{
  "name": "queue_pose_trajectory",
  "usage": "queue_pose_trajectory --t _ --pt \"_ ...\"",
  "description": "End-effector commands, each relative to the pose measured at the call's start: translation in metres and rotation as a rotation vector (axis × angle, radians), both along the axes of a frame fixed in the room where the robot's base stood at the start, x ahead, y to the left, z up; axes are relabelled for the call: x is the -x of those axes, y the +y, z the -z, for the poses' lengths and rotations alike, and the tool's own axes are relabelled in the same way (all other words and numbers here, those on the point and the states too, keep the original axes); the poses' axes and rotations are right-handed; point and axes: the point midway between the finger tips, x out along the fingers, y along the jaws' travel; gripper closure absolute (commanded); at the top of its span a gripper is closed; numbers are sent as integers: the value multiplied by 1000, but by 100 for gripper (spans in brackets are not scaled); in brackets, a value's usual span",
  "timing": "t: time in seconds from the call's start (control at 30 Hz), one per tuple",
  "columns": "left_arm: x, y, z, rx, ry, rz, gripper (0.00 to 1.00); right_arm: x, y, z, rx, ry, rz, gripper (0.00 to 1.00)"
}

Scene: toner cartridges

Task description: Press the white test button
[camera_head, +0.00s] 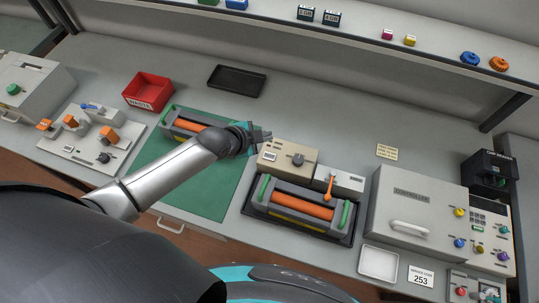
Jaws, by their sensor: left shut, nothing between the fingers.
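I cannot pick out a white test button for certain. A small grey box (475,287) at the bottom right corner carries a red button and a pale dial-like face, partly cut off by the frame edge. My left gripper (265,136) is shut and empty. My right gripper is not in view.
A second orange-roller cartridge (302,205) sits in a dark cradle with an orange lever (330,184) behind it. The controller (410,205) has a handle and coloured knobs. A white tray (378,263), red bin (148,91) and black tray (237,81) stand on the bench. A shelf runs above.

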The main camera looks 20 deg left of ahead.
Motion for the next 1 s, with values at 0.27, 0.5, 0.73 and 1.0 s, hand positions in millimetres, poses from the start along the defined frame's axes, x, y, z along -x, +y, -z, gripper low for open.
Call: queue_pose_trajectory --t 0.27,0.5,0.73,1.0 --pt "0 0 29 1 1 -1 100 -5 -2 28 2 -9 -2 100" --pt "0 0 55 1 1 0 100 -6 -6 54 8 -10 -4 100" --pt "0 0 79 -1 1 0 100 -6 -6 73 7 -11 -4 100" --pt "0 0 83 0 0 0 100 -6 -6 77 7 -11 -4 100"
